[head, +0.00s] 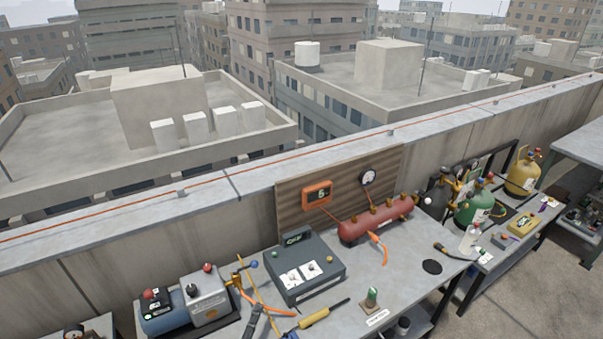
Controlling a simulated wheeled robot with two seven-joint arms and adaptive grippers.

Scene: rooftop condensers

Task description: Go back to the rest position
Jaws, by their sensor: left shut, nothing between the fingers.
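My right gripper is not in view.
A blue-and-grey pump unit (190,301) stands left of the gripper. A red cylinder (375,221) lies at the bench's back, with a green-topped part (371,298) in front. Gas bottles (473,203) stand right. A parapet (150,228) runs behind. Bare floor (530,285) shows right.

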